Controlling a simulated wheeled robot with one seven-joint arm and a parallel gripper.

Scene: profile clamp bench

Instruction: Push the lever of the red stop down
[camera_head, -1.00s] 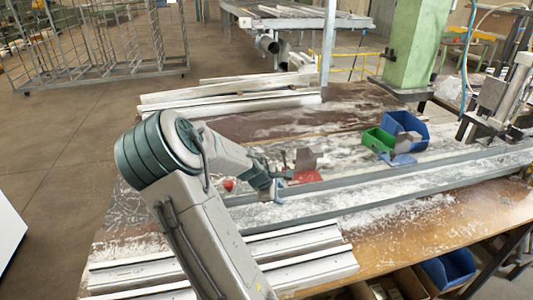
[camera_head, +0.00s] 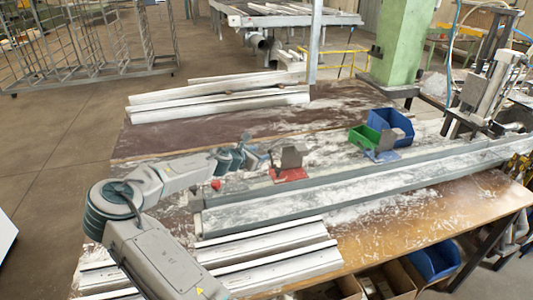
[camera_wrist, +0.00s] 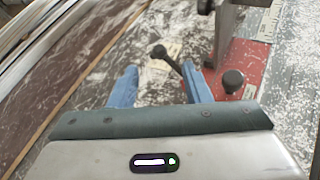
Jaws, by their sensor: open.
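The red stop (camera_head: 290,174) sits on the bench rail with an upright metal plate (camera_head: 291,157); its red base also shows at the right of the wrist view (camera_wrist: 250,62). In the wrist view, a lever with a dark round knob (camera_wrist: 158,51) appears just beyond and between my fingertips, its rod running down right toward the right finger. My gripper (camera_head: 261,157) is open, with its blue fingers (camera_wrist: 160,80) apart and nothing visibly held. It is left of the stop in the head view. I cannot tell whether a finger touches the lever.
A dark knob (camera_wrist: 233,81) stands on the red base, close right of my right finger. A green bin (camera_head: 364,138) and a blue bin (camera_head: 390,124) stand right of the stop. Long profiles (camera_head: 220,103) lie at the back. A small red knob (camera_head: 216,184) is near my arm.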

